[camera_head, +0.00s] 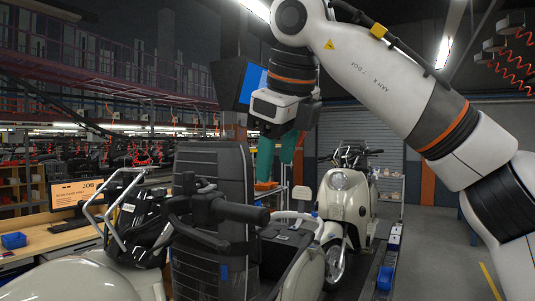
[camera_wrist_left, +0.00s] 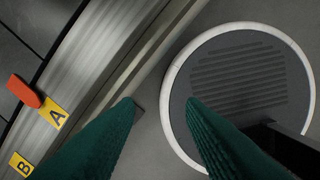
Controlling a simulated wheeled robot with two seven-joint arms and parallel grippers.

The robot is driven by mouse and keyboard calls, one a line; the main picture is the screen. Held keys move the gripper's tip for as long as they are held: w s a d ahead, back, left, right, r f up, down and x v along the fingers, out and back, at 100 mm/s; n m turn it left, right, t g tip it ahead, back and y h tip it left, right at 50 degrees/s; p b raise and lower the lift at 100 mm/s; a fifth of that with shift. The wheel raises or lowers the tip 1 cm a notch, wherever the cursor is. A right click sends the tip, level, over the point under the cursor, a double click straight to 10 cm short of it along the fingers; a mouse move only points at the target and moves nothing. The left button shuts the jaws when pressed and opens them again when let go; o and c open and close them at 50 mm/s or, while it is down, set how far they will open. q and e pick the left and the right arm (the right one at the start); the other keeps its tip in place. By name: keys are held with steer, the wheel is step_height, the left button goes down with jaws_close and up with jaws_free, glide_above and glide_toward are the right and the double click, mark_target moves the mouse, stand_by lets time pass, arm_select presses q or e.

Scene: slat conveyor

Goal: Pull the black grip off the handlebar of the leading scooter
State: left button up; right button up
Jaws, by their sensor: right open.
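The nearest scooter (camera_head: 85,279), cream coloured, stands in the foreground of the head view. Its black handlebar grip (camera_head: 243,213) points right from the dark handlebar area and looks seated on the bar. My right gripper (camera_head: 277,170) hangs from the arm at the right, green fingers down and apart. It appears above and a little right of the grip in the picture, touching nothing that I can see; the depth between them is unclear. My left gripper (camera_wrist_left: 160,105) shows only in the left wrist view, its green fingers apart with nothing between them.
Another cream scooter (camera_head: 345,200) stands behind on the line. A dark ribbed column (camera_head: 210,165) rises beside the handlebar. A workbench with a monitor (camera_head: 77,192) is at left. A round ribbed plate (camera_wrist_left: 240,78) and yellow A label (camera_wrist_left: 54,114) lie below my left gripper.

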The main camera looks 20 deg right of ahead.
mark_target(266, 216)
steer(key=x, duration=0.2)
steer(key=p+x, duration=0.1)
steer(key=x, duration=0.2)
steer(key=p+x, duration=0.1)
steer(key=x, duration=0.2)
steer(key=shift+s+f, duration=0.25)
steer(key=shift+s, duration=0.05)
steer(key=shift+p+x, duration=0.5)
steer(key=shift+x, duration=0.3)
steer(key=shift+f, duration=0.2)
steer(key=shift+w+f, duration=0.1)
steer(key=shift+f, duration=0.1)
steer(key=shift+c, duration=0.2)
steer(key=shift+a, duration=0.1)
steer(key=c, duration=0.9)
steer(key=shift+o, duration=1.2)
steer(key=c, duration=0.3)
arm_select(q)
steer(key=s+r, duration=0.1)
steer(key=s, duration=0.1)
steer(key=s+r, duration=0.1)
steer(key=r, duration=0.1)
steer(key=shift+s, duration=0.4)
steer(key=shift+w+a+f, duration=0.1)
steer(key=shift+f, duration=0.1)
arm_select(e)
steer(key=shift+s, duration=0.2)
